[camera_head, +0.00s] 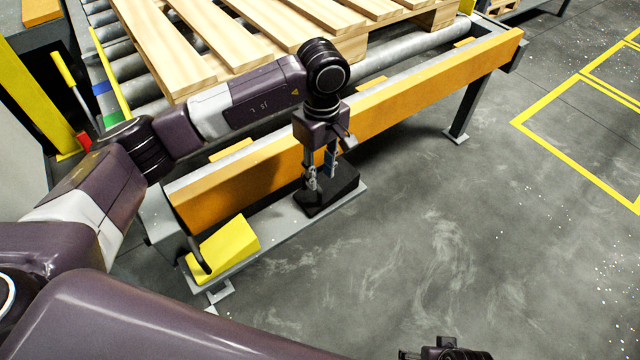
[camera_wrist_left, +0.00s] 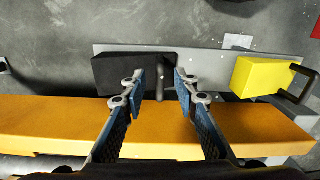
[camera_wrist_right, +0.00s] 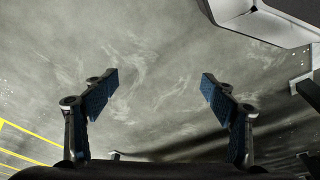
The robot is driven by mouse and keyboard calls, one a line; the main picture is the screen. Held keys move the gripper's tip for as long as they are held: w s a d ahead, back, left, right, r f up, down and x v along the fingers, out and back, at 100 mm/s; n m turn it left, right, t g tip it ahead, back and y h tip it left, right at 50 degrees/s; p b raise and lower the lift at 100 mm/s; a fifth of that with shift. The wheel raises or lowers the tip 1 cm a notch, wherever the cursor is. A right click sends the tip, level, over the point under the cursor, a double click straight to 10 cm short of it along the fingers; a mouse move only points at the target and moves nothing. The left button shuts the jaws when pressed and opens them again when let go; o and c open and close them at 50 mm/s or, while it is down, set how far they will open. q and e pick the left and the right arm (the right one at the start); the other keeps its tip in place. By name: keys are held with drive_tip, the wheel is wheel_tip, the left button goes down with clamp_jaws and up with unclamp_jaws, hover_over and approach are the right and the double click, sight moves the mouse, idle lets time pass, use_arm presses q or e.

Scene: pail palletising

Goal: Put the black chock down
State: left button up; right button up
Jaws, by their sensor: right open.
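The black chock (camera_head: 328,197) rests on the grey ledge (camera_head: 284,226) below the orange rail. In the left wrist view the black chock (camera_wrist_left: 120,72) lies flat, with its upright dark handle (camera_wrist_left: 160,86) between my left fingers. My left gripper (camera_head: 321,172) points down over the chock. Its fingers (camera_wrist_left: 160,84) are partly open, with a visible gap on each side of the handle. My right gripper (camera_wrist_right: 160,92) is wide open and empty above bare floor. Only a part of it shows at the bottom edge of the head view.
A yellow chock (camera_head: 228,246) with a dark handle sits on the same ledge, left of the black one. The orange rail (camera_head: 420,96) runs close behind. A wooden pallet (camera_head: 160,45) lies on the rollers. The floor (camera_head: 450,240) at right is clear.

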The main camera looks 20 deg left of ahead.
use_arm(q)
drive_tip(key=shift+r, duration=2.25)
